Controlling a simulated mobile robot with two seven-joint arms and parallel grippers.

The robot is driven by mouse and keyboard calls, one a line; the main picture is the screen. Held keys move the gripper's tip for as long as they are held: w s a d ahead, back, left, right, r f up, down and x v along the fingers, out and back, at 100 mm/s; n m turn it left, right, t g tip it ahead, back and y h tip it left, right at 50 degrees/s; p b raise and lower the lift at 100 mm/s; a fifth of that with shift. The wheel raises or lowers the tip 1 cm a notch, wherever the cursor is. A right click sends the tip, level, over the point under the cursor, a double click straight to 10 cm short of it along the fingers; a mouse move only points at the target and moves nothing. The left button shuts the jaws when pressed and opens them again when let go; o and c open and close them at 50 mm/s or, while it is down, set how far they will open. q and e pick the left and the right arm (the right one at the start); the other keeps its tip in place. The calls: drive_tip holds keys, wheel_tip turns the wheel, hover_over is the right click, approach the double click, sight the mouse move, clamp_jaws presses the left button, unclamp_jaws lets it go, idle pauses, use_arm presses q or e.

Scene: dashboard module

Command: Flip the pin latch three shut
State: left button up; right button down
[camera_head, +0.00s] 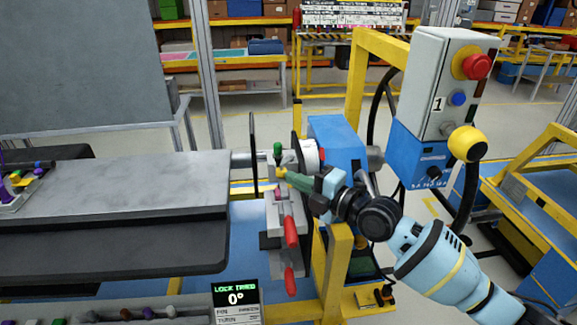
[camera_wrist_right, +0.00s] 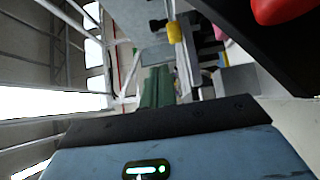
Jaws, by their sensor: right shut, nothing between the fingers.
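A grey latch fixture (camera_head: 272,215) stands at the right end of the grey panel. It carries red handles, an upper one (camera_head: 291,232) and a lower one (camera_head: 290,280), and a green knob (camera_head: 278,150). A small yellow piece (camera_head: 282,172) shows at the fingertips; a yellow cylinder (camera_wrist_right: 174,32) shows beyond them in the wrist view. I cannot tell which part is pin latch three. My right gripper (camera_head: 290,176), with green fingers (camera_wrist_right: 157,88), is shut and empty beside the fixture's upper part. Contact is unclear. My left gripper is out of view.
A control box (camera_head: 437,85) with a red button stands at the right, near a yellow post (camera_head: 357,75). A thin black upright plate (camera_head: 253,150) stands left of the fixture. A red part (camera_wrist_right: 272,10) is close in the wrist view.

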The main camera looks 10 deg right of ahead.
drive_tip(key=w, duration=0.3)
drive_tip(key=w+a, duration=0.1)
drive_tip(key=w, duration=0.1)
drive_tip(key=shift+f+b, duration=0.15)
drive_tip(key=shift+b, duration=0.2)
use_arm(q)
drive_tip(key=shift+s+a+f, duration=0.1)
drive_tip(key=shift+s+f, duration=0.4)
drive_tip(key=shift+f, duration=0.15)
use_arm(e)
drive_tip(key=shift+w, duration=0.25)
drive_tip(key=shift+d, duration=0.1)
